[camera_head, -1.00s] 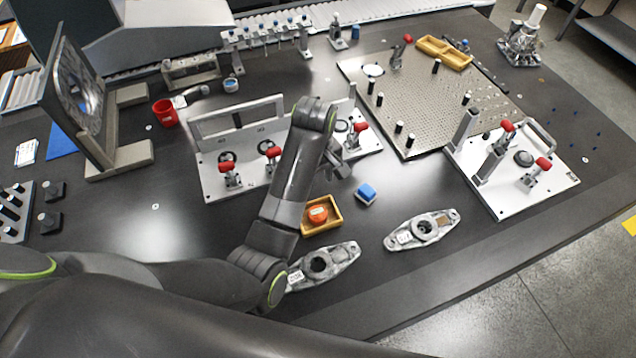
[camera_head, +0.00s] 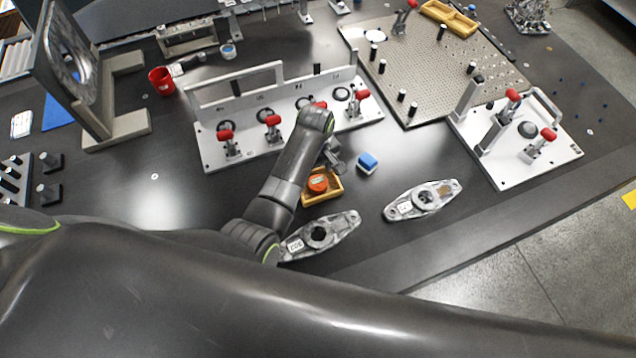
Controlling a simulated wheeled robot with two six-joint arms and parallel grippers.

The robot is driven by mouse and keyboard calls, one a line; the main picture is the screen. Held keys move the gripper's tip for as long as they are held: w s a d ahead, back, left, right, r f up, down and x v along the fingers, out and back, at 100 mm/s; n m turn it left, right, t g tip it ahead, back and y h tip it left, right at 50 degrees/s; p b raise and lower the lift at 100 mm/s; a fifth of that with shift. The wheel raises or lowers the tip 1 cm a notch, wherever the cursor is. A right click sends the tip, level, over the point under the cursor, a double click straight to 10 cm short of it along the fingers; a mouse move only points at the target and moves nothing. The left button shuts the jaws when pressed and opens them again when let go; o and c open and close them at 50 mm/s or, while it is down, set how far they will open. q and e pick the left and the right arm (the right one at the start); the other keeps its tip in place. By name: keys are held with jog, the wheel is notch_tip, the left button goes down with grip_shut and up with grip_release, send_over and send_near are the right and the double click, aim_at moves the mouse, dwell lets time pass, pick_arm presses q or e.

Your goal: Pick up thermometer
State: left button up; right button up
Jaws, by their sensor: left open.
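My left gripper (camera_head: 333,163) hangs from the wrist of my left arm, just above the yellow tray. It is open; the wrist partly hides it, and I see nothing between its fingers. An orange round object (camera_head: 318,183) sits in the small yellow tray (camera_head: 322,199), just below and left of the gripper. I cannot tell for sure which of these is the thermometer. My right gripper is not in view.
Two metal castings (camera_head: 423,201) (camera_head: 322,236) lie near the front edge. A fixture plate with red clamps (camera_head: 290,120) stands behind the gripper. A perforated plate (camera_head: 430,75) and another clamp fixture (camera_head: 515,140) are at right. The table left of the arm (camera_head: 150,190) is mostly clear.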

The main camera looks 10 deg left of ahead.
aim_at(317, 181)
pick_arm(q)
jog(key=shift+d+f, duration=0.15)
jog(key=shift+f, duration=2.45)
jog(key=c, duration=0.8)
jog(key=shift+r, duration=0.15)
